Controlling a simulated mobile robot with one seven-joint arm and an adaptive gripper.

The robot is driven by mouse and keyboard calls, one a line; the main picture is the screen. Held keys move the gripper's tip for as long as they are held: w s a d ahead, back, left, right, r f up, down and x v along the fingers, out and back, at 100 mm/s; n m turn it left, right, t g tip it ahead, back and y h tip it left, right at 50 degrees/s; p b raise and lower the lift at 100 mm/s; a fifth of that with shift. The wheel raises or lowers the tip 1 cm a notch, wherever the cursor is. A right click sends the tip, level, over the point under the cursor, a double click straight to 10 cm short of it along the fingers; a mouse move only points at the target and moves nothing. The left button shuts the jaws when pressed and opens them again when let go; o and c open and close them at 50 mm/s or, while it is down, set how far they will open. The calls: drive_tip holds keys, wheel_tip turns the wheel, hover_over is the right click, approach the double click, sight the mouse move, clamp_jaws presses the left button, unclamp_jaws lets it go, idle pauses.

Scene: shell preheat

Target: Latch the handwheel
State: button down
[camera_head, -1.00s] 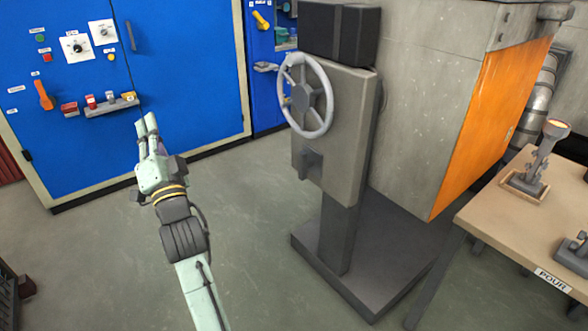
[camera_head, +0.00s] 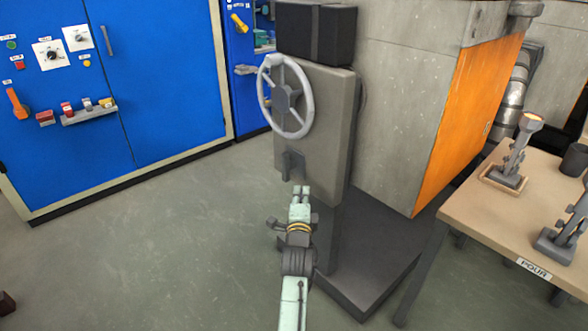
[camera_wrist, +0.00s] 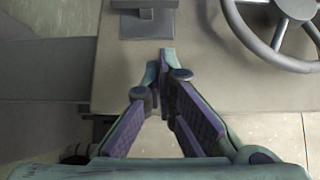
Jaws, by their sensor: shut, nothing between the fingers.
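The grey handwheel (camera_head: 286,97) is mounted on the face of a grey pedestal box (camera_head: 325,150). A dark latch-like bracket (camera_head: 292,165) sticks out of the face below the wheel. In the wrist view the bracket (camera_wrist: 146,18) is at the top left of centre and part of the handwheel (camera_wrist: 284,28) is at the top right. My gripper (camera_head: 300,190) is shut and empty, just below the bracket in the head view. Its fingertips (camera_wrist: 166,56) meet before the box face. I cannot tell whether they touch it.
A dark base plate (camera_head: 375,250) spreads under the pedestal. A concrete furnace body with an orange panel (camera_head: 468,120) stands behind. A table (camera_head: 490,215) with tools is at the right. Blue cabinets (camera_head: 150,100) are at the left. The floor between is clear.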

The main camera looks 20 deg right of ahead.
drive_tip(key=p, duration=0.1)
approach(294, 167)
drive_tip(key=d+r, duration=0.3)
drive_tip(key=d, duration=0.1)
drive_tip(key=w, duration=0.1)
drive_tip(key=w+a, duration=0.1)
drive_tip(key=w, duration=0.1)
drive_tip(key=w+p, duration=0.1)
drive_tip(key=shift+w+a+r, duration=0.1)
drive_tip(key=shift+w+a, duration=0.1)
drive_tip(key=shift+a, duration=0.15)
drive_tip(key=shift+r, duration=0.15)
drive_tip(key=shift+r+p, duration=0.1)
drive_tip(key=shift+p, duration=0.35)
